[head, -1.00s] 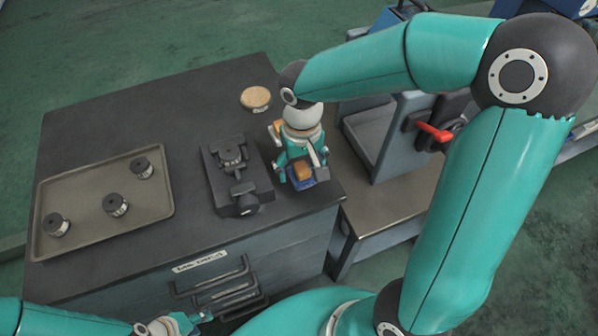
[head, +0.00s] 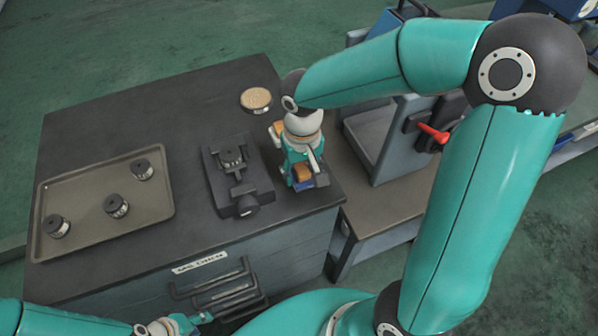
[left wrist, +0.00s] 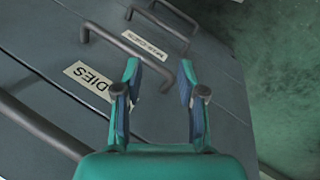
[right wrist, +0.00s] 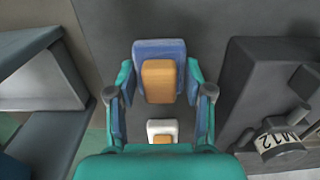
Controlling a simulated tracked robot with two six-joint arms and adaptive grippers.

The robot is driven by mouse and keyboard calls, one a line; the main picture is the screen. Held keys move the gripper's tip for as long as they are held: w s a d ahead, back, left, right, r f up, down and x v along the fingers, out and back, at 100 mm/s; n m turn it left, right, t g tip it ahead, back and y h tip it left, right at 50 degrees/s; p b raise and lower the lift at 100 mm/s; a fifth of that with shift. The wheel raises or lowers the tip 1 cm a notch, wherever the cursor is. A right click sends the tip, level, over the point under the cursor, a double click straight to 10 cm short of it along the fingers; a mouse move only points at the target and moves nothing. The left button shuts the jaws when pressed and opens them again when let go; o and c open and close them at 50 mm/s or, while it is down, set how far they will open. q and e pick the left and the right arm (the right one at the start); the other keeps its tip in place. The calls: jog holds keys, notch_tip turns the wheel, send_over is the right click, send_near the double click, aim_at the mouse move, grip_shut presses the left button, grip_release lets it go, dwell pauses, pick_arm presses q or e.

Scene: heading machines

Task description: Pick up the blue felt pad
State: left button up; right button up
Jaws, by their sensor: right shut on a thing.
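The blue felt pad (right wrist: 160,52), a blue block with an orange-tan grip on top, is between the fingertips of my right gripper (right wrist: 161,82) in the right wrist view. The gripper is shut on it. In the head view the pad (head: 321,181) shows low at my right gripper (head: 303,174), near the right front corner of the dark bench top; fingers hide part of it. I cannot tell whether the pad touches the bench. My left gripper (left wrist: 160,92) is open and empty in front of the drawer fronts, and shows at the bottom of the head view (head: 203,318).
A white pad with a tan grip (right wrist: 162,128) sits close to my right gripper. A dark vise-like fixture (head: 236,180) stands to its left. A tray (head: 85,222) holds three dark-topped cylinders. A round tan-topped piece (head: 256,100) lies behind. A machine with a red lever (head: 434,133) stands right.

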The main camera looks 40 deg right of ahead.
aim_at(302, 168)
notch_tip(302, 168, up, 20)
jog(key=shift+p, duration=0.35)
